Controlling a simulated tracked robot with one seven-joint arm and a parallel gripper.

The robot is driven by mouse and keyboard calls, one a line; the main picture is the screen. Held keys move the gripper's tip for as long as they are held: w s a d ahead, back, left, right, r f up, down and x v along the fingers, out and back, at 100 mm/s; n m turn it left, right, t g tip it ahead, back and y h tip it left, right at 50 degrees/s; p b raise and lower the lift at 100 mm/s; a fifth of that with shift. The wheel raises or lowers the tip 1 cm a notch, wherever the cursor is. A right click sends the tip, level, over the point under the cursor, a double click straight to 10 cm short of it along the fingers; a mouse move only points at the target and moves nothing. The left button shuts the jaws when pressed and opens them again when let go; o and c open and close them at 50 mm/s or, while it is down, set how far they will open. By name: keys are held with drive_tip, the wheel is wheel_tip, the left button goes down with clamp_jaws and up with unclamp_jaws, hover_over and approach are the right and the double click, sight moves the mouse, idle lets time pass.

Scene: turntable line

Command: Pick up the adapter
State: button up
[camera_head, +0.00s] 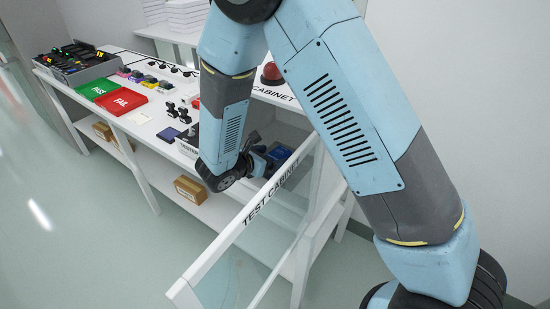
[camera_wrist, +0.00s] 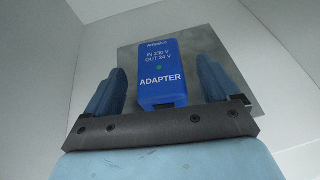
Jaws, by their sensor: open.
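The adapter (camera_wrist: 162,75) is a blue box with white lettering and a small green light. In the wrist view it lies on a grey plate (camera_wrist: 215,50) between the two fingers of my gripper (camera_wrist: 160,92). The fingers are open, one on each side, with a gap to the adapter on both sides. In the head view the adapter (camera_head: 279,154) shows as a small blue patch beside my gripper (camera_head: 262,158), inside the test cabinet (camera_head: 268,202). My arm hides part of the cabinet there.
White walls enclose the plate in the wrist view. The cabinet's clear door stands open at the front. Green (camera_head: 97,89) and red (camera_head: 123,101) trays and a dark bin (camera_head: 75,64) stand on the white table to the left. A red dome (camera_head: 271,73) sits behind my arm.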

sight(272, 157)
drive_tip(key=shift+f+x, duration=0.25)
drive_tip(key=shift+x, duration=1.65)
drive_tip(key=shift+a, duration=0.15)
drive_tip(key=c, duration=1.3)
